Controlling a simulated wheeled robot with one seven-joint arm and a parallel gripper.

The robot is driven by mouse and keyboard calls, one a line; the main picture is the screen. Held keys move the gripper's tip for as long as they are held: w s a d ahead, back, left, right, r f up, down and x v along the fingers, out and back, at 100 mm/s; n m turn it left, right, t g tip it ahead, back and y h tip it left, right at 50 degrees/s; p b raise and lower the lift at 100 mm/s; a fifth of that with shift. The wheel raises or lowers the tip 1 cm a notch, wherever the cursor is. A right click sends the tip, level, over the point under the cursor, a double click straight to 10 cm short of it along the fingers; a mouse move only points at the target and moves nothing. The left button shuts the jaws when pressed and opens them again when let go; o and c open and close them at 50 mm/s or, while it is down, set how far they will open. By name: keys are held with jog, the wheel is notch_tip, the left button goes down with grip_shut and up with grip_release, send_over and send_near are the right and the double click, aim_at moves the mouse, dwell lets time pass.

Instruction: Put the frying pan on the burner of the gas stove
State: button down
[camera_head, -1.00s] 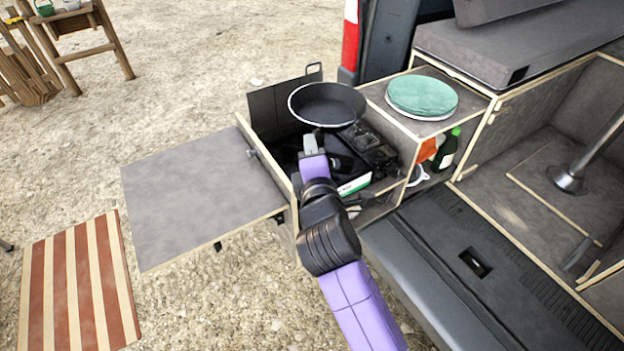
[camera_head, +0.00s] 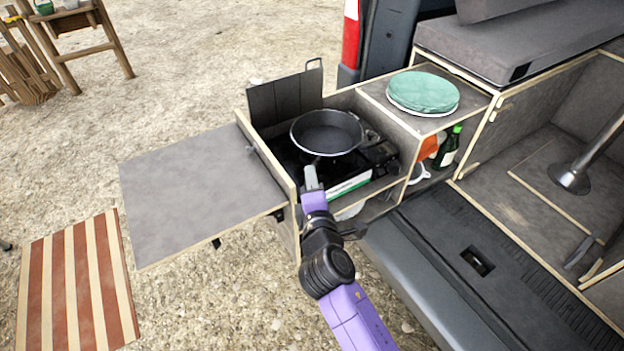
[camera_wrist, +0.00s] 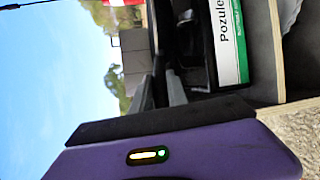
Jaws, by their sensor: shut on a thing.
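The dark round frying pan (camera_head: 327,132) is level over the left part of the black gas stove (camera_head: 378,154) in the open kitchen box. I cannot tell whether its base touches the burner, which is hidden beneath it. My gripper (camera_head: 312,174) is at the pan's near side, shut on its handle, which is mostly hidden. In the wrist view the dark gripper fingers (camera_wrist: 162,88) show beside the stove's white and green labelled front (camera_wrist: 229,40).
A raised dark wind panel (camera_head: 285,95) stands behind the stove. Green-topped plates (camera_head: 423,92) sit on the right shelf, a bottle (camera_head: 449,148) below.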

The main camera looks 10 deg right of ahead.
jog(key=shift+r, duration=0.1)
jog(key=c, duration=1.3)
grip_release()
jog(key=shift+f, duration=0.2)
jog(key=shift+r, duration=0.1)
jog(key=shift+s, duration=0.15)
jog(key=s+a+r+b, duration=0.1)
jog(key=s+b, duration=0.1)
jog(key=s, duration=0.9)
jog(key=shift+s+a+r, duration=0.25)
jog(key=shift+s+r, duration=0.05)
jog(key=shift+r, duration=0.1)
